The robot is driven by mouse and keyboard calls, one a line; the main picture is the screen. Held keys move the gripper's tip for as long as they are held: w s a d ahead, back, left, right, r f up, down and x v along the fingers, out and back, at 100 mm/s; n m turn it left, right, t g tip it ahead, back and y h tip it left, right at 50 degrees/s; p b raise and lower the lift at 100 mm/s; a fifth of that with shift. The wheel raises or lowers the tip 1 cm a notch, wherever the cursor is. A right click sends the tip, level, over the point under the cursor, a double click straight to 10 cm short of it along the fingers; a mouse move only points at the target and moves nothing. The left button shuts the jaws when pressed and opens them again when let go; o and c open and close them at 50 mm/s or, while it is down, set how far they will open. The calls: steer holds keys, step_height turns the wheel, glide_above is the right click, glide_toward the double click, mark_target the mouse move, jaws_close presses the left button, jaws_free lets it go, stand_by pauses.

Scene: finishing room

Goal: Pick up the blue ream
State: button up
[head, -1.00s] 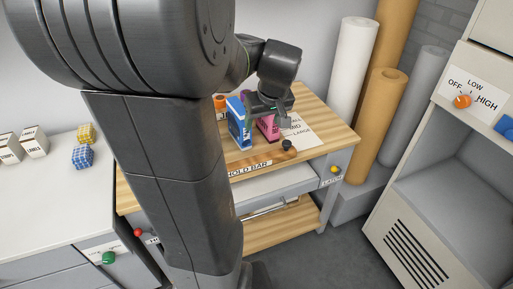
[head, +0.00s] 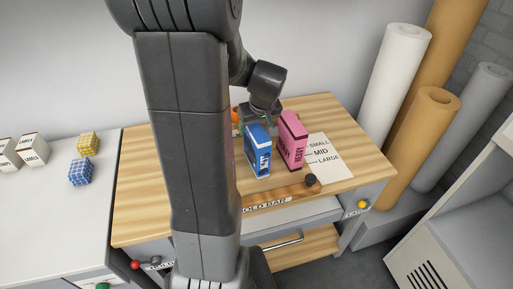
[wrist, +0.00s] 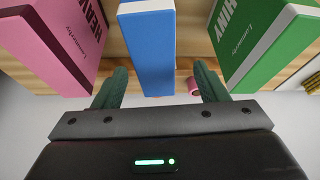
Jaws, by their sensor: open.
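The blue ream (head: 257,152) stands upright on the wooden table top, left of the pink ream (head: 292,140). In the wrist view the blue ream (wrist: 148,50) is in the middle, with the pink ream (wrist: 55,40) at left and a green ream (wrist: 262,42) at right. My gripper (wrist: 160,86) is open and empty. In the head view my gripper (head: 260,116) is at the far, upper end of the blue ream. The green ream is hidden there behind my arm.
A size sheet (head: 325,160) marked small, mid and large lies right of the pink ream. A dark knob (head: 312,180) sits by the wooden hold bar (head: 280,195) at the table's front. Yellow (head: 88,144) and blue (head: 81,172) checked cubes stand on the left counter. Tall rolls stand at right.

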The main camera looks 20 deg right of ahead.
mark_target(257, 129)
steer(key=x, duration=0.3)
steer(key=shift+s+d+f+p, duration=0.2)
steer(key=shift+d+f+p, duration=0.05)
steer(key=shift+d+p, duration=0.05)
steer(key=shift+w+f, duration=0.25)
steer(key=shift+f, duration=0.35)
steer(key=shift+f+b, duration=0.25)
steer(key=shift+b, duration=0.2)
jaws_close()
